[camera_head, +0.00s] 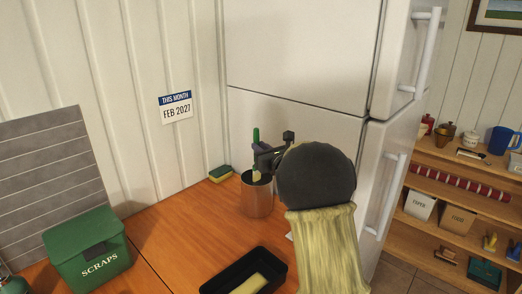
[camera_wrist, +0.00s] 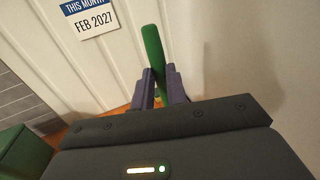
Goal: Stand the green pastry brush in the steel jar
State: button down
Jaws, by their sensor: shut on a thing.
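The green pastry brush (camera_head: 256,136) is upright in my gripper (camera_head: 262,158), with its handle end pointing up. Its pale lower end (camera_head: 256,176) is at the mouth of the steel jar (camera_head: 257,198); I cannot tell how far inside it reaches. The jar stands on the wooden counter near the fridge. In the wrist view, my gripper's two fingers (camera_wrist: 160,88) are shut on the green handle (camera_wrist: 153,48), which leans slightly left. The jar is hidden in that view.
A black tray (camera_head: 211,285) with a yellowish item lies in front of the jar. A yellow-green sponge (camera_head: 220,173) lies behind it by the wall. A green scraps bin (camera_head: 86,250) stands at left. The fridge (camera_head: 300,130) rises close behind. Counter between bin and jar is clear.

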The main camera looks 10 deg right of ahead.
notch_tip(320, 180, down, 6)
jog(key=b, duration=0.7)
jog(key=shift+b, duration=0.3)
jog(key=c, duration=1.3)
grip_release()
jog(key=shift+f, duration=0.1)
jog(key=b+v, duration=0.1)
jog(key=v, duration=0.7)
jog(key=b+v, duration=0.2)
jog(key=v, duration=0.7)
jog(key=shift+s+d, duration=0.1)
jog(key=shift+s, duration=0.1)
